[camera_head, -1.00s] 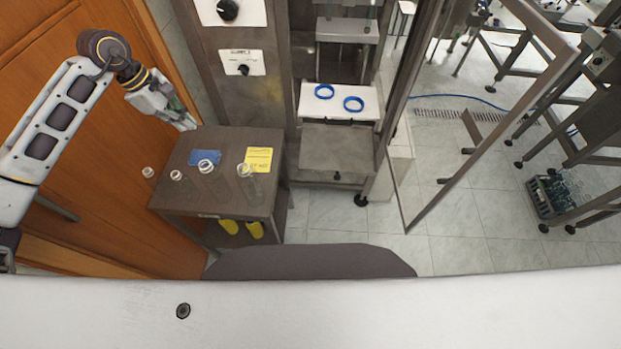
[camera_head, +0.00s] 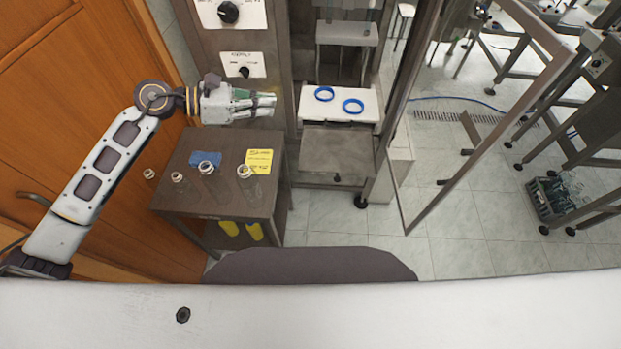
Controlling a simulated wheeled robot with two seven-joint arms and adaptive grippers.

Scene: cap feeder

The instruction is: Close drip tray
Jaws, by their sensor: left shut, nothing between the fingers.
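The drip tray (camera_head: 337,152) is a flat grey metal tray that sticks out from the front of the machine, low down, with a small dark knob on its front edge. It sits below a white shelf (camera_head: 362,118) that bears two blue rings. My left gripper (camera_head: 274,105) is shut and empty. It is in front of the machine's left panel, left of the white shelf and up and left of the drip tray in the picture, apart from both. My right gripper is not in view.
A dark side table (camera_head: 225,196) with several glass bottles, a blue item and a yellow note (camera_head: 259,161) stands left of the tray. An open framed glass door (camera_head: 497,128) stands to the right. The tiled floor in front is clear.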

